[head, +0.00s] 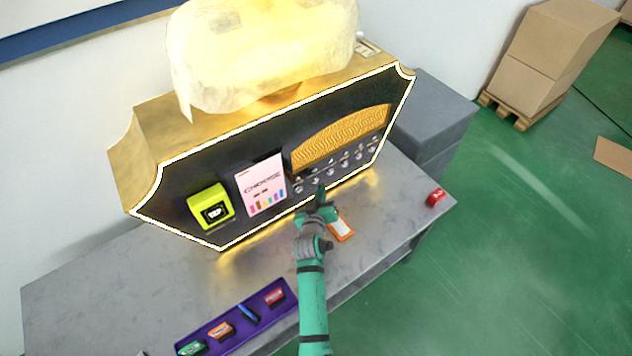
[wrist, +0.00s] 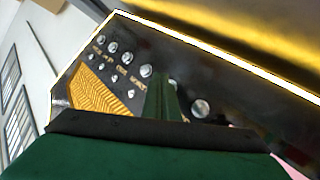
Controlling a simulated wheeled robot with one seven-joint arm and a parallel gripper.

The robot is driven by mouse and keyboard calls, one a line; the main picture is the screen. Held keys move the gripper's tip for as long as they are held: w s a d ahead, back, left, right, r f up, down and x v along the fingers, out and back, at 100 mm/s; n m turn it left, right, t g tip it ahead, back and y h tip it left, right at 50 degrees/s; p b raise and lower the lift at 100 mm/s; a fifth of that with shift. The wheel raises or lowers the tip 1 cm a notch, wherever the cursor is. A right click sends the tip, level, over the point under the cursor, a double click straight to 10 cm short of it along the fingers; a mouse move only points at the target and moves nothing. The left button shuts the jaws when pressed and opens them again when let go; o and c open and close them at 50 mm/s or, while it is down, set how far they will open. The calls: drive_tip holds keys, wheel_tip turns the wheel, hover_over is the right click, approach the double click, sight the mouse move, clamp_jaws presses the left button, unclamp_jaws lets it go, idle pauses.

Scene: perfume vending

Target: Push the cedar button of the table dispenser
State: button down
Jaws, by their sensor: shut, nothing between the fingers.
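The table dispenser (head: 220,165) is a gold cabinet with a black front edged by a lit strip. Its front carries two rows of small round silver buttons, including a left-hand one (head: 298,189). In the wrist view, silver buttons show on both sides of my fingers, one to the left (wrist: 145,71) and one to the right (wrist: 200,107). The labels are too small to read, so I cannot tell which button is cedar. My gripper (head: 321,188) is shut and empty, pointing at the lower button row. My fingers (wrist: 163,98) hide part of that row; contact is unclear.
A yellow-green card reader (head: 209,207) and a white sign (head: 261,184) are on the panel's left. An orange-edged card (head: 342,229) and a red item (head: 436,197) lie on the grey table (head: 100,290). A purple tray (head: 240,335) holds several small items at the front.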

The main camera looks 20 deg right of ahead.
drive_tip(key=shift+w, duration=0.25)
idle(0.6)
drive_tip(key=shift+w+a, duration=0.15)
drive_tip(key=shift+w, duration=0.05)
drive_tip(key=shift+w, duration=0.35)
idle(0.6)
drive_tip(key=shift+a, duration=0.25)
drive_tip(key=shift+s+d, duration=0.15)
idle(0.4)
drive_tip(key=shift+s+d, duration=0.25)
drive_tip(key=shift+s, duration=0.25)
drive_tip(key=shift+d, duration=0.1)
